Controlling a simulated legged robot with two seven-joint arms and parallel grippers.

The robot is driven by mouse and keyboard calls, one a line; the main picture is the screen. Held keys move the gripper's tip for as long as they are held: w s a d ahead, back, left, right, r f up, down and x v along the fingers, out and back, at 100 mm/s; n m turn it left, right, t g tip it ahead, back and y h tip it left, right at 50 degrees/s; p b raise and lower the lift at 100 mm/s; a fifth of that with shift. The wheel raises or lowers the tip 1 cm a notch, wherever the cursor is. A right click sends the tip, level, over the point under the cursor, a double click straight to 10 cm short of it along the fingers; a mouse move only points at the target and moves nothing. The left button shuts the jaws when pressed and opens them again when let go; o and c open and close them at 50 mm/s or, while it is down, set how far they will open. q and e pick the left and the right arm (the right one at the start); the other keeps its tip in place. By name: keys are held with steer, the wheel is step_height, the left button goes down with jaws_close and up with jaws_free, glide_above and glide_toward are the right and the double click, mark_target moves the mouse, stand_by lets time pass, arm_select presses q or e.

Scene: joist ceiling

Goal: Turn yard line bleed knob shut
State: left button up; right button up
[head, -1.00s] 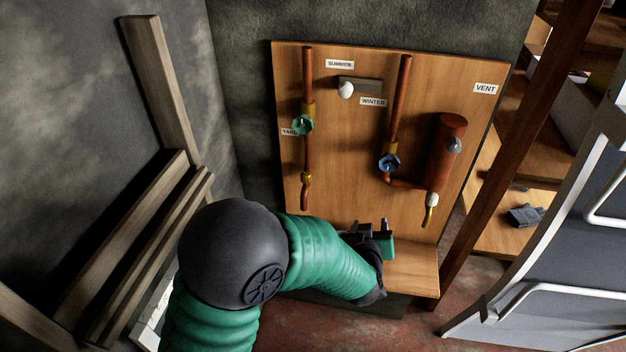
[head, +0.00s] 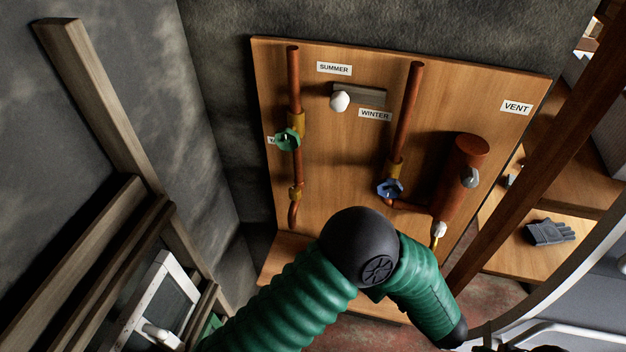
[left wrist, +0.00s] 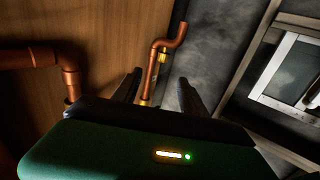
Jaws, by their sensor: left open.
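The yard line is the copper pipe (head: 294,80) on the left of the wooden board, beside a mostly covered label. I cannot make out a separate bleed knob there. In the left wrist view a bent copper pipe (left wrist: 156,62) with brass parts stands beyond my left gripper (left wrist: 158,88). Its two dark fingers are apart and empty. In the head view my left arm reaches to the lower right. My right gripper is not visible.
The board (head: 345,150) also holds a white knob (head: 340,101) between SUMMER and WINTER, a blue knob (head: 389,189), a copper cylinder (head: 459,180) and a VENT label (head: 516,107).

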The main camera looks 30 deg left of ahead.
mark_target(299, 195)
arm_select(q)
steer(key=x, duration=1)
steer(key=s+r+x, duration=0.1)
steer(key=x, duration=0.5)
steer(key=shift+a+p, duration=0.25)
steer(key=shift+p, duration=0.15)
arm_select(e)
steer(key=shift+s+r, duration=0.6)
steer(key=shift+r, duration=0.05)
arm_select(q)
steer(key=shift+d, duration=0.1)
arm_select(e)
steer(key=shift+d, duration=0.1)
arm_select(q)
steer(key=shift+c, duration=0.5)
jaws_close()
